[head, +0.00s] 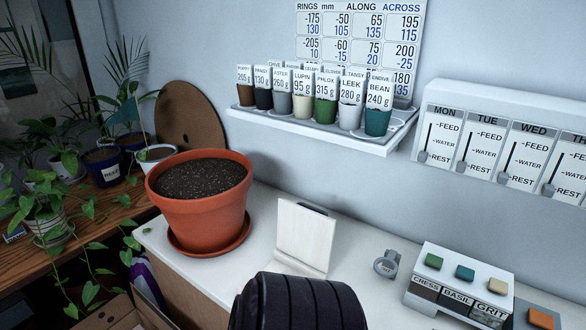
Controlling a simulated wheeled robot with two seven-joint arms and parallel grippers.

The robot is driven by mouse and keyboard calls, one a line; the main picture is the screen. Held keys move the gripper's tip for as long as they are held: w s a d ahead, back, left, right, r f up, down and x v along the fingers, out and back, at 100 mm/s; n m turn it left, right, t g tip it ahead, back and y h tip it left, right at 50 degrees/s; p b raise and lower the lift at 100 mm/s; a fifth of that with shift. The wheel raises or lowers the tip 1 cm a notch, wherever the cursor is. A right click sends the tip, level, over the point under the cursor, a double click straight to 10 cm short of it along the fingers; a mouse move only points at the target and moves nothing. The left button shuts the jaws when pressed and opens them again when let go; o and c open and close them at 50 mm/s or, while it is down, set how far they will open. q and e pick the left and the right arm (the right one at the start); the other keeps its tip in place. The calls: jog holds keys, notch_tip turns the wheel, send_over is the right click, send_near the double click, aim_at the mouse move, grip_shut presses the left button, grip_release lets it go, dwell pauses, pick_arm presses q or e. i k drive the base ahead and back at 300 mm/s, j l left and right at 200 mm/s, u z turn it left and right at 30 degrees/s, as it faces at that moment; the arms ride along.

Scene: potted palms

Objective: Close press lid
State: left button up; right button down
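A white panel (306,238) stands upright, leaning slightly back, on the white counter, with a dark slot in its top edge. It looks like the raised lid of the press, but I cannot be sure. A flat white part shows at its foot. A black ribbed rounded shape, which seems to be part of my own arm, fills the bottom middle and hides what lies in front of the panel. No gripper fingers show in the head view, so neither gripper can be seen touching the panel.
A terracotta pot (203,192) of soil stands left of the panel. A grey ring-shaped thing (387,264) and a white box with coloured buttons (459,282) are to the right. A shelf (300,124) of seed cups hangs above. Bare counter lies between panel and ring.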

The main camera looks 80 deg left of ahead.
aim_at(306, 232)
jog(key=u, duration=1.45)
